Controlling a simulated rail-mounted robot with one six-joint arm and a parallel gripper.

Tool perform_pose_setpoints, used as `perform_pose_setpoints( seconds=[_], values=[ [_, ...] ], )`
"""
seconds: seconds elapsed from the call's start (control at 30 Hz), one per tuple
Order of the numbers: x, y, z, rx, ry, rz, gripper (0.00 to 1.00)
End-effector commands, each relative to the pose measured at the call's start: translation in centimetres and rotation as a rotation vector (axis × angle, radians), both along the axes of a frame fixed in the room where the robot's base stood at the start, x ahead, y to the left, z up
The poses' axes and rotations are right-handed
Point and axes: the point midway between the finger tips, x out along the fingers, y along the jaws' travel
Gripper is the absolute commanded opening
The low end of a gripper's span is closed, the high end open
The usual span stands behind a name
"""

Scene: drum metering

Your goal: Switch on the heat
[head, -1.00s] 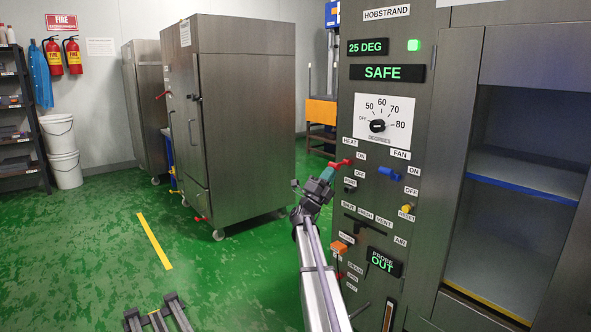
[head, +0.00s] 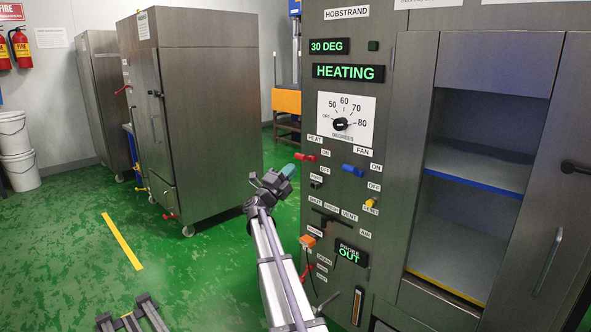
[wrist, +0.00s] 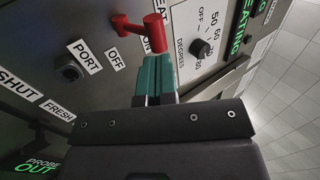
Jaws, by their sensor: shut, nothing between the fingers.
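The red heat lever (head: 305,157) sits under the HEAT label on the steel control panel (head: 335,220), pointing toward ON. It also shows in the wrist view (wrist: 150,27), just beyond my fingertips. My gripper (head: 289,169) is shut and empty, its teal fingers (wrist: 155,72) together. In the head view it is a little left of and below the lever, with a small gap. The upper display (head: 329,46) reads 30 DEG and the status display (head: 348,72) reads HEATING. The degrees dial (head: 341,124) points near 80.
A blue fan lever (head: 353,170) and a yellow reset knob (head: 370,203) are right of the heat lever. A PROBE OUT display (head: 351,255) is lower down. An open shelved compartment (head: 470,170) is to the right.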

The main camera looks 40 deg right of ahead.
Motion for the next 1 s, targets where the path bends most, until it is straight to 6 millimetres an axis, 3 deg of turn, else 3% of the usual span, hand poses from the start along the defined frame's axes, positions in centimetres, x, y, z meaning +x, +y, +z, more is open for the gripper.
perform_pose_setpoints(
  seconds=[0.03, 0.2, 0.43, 1.0],
  values=[
    [-0.2, 1.2, -1.3, 0.0, 0.0, 0.001, 0.0],
    [-0.5, 4.9, -3.4, -0.001, 0.0, 0.002, 0.0],
    [-0.7, 8.6, -5.1, -0.001, 0.0, 0.002, 0.0],
    [-0.8, 9.4, -5.2, -0.001, 0.002, -0.002, 0.0]
  ],
)
